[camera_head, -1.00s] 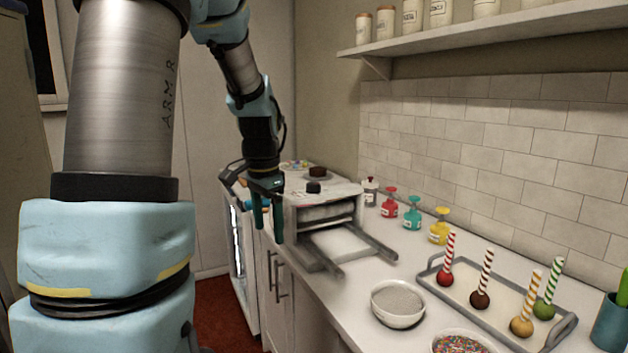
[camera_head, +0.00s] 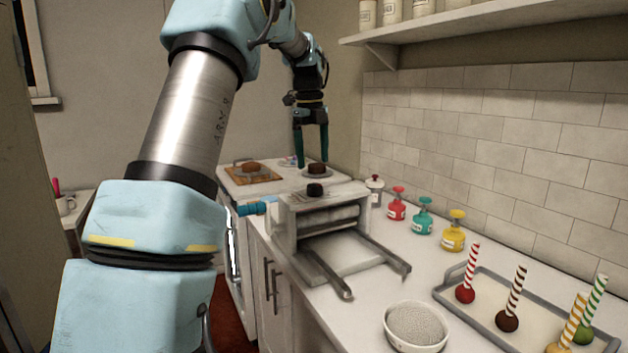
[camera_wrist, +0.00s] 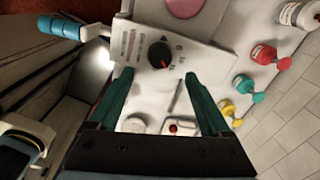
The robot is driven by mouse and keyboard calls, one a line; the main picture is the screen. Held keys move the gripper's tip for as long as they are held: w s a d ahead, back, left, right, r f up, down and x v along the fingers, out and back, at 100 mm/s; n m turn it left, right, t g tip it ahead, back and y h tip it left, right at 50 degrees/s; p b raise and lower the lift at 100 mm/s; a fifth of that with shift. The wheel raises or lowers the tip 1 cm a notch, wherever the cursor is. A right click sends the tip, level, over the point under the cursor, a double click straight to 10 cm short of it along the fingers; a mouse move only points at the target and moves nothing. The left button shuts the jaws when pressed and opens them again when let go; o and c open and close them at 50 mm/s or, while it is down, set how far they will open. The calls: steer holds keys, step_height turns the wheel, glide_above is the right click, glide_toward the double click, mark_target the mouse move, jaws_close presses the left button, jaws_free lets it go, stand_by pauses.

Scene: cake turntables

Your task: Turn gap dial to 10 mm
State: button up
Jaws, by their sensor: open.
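The gap dial (camera_head: 315,190) is a black round knob on top of the grey-white roller machine (camera_head: 287,217). In the wrist view the dial (camera_wrist: 160,55) shows a red mark on its lower right side, beside small printed marks too small to read. My gripper (camera_head: 311,164) is open and empty, pointing down above the dial in the head view. In the wrist view its green fingers (camera_wrist: 159,74) lie either side of the dial's line, with the dial just past the tips. I see no contact with the dial.
A blue-handled crank (camera_head: 255,208) sticks out at the machine's left. A plate with a dark cake (camera_head: 317,169) and a board with a brown cake (camera_head: 251,168) stand behind. Red, teal (camera_head: 423,216) and yellow bottles stand right. A bowl (camera_head: 415,325) and tray (camera_head: 450,292) are nearer.

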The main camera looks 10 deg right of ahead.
mark_target(315, 185)
steer(key=f, duration=0.3)
steer(key=f+p, duration=0.1)
steer(key=f, duration=0.3)
steer(key=shift+w+d+f, duration=0.1)
steer(key=shift+d, duration=0.1)
steer(key=shift+c, duration=0.3)
jaws_close()
steer(key=shift+n, duration=0.4)
steer(key=n+p, duration=0.1)
steer(key=n, duration=0.2)
steer(key=shift+n, duration=0.3)
steer(key=shift+n+p, duration=0.4)
steer(key=shift+n, duration=1.8)
